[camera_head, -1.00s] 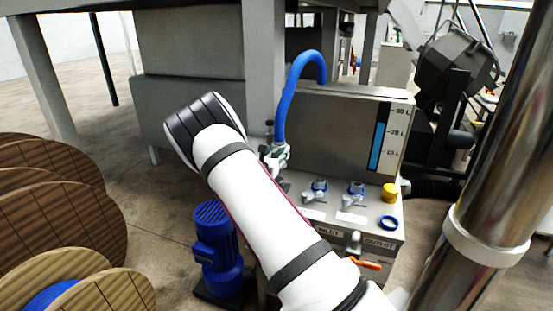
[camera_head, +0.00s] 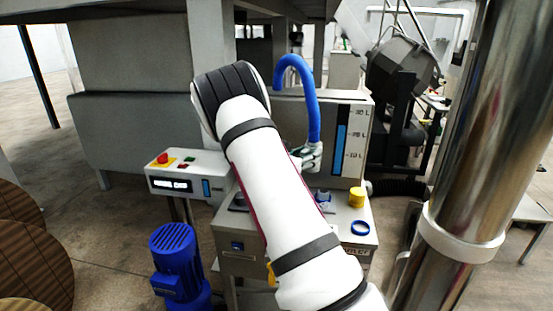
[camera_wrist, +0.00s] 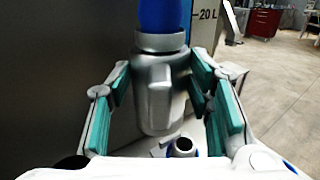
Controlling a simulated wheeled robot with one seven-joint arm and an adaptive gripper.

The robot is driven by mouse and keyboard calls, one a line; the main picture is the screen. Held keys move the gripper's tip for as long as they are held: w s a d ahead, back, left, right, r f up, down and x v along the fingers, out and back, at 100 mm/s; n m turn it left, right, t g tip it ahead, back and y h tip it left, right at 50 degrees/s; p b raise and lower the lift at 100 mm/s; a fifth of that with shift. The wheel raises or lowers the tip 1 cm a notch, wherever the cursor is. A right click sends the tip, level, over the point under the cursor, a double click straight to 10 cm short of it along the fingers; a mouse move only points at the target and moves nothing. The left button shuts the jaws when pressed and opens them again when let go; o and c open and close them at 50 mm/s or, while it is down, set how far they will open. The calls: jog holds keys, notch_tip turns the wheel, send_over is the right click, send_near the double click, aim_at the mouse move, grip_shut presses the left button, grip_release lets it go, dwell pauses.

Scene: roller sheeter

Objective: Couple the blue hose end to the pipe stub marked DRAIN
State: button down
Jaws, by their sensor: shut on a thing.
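My gripper (camera_head: 311,157) is shut on the metal coupling at the end of the blue hose (camera_head: 313,110). In the wrist view, the grey coupling (camera_wrist: 158,95) stands upright between the teal finger pads of my gripper (camera_wrist: 163,92), with the blue hose (camera_wrist: 163,14) rising from its top. A stub with a blue ring (camera_head: 323,197) shows on the ledge below my gripper. An open stub (camera_wrist: 184,147) shows below and beyond the coupling in the wrist view. My arm hides part of the ledge. No DRAIN marking can be read.
The tank (camera_head: 355,105) with its level scale stands behind the ledge. A control box (camera_head: 185,173) and a blue motor (camera_head: 177,262) are at left. A steel column (camera_head: 475,150) stands at right.

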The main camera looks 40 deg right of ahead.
jog(key=s+d+f+m+g+b, duration=0.1)
jog(key=s+d+f+g+b, duration=0.1)
jog(key=f, duration=0.5)
jog(key=shift+s+d+f+b, duration=0.15)
jog(key=shift+s+d+b, duration=0.55)
jog(key=shift+b, duration=0.6)
jog(key=shift+a+f, duration=0.15)
jog(key=shift+f, duration=1)
dwell(0.8)
jog(key=shift+f+b, duration=0.3)
jog(key=shift+f, duration=0.35)
dwell(0.4)
jog(key=c, duration=0.7)
grip_release()
jog(key=shift+s, duration=0.1)
jog(key=shift+f, duration=0.1)
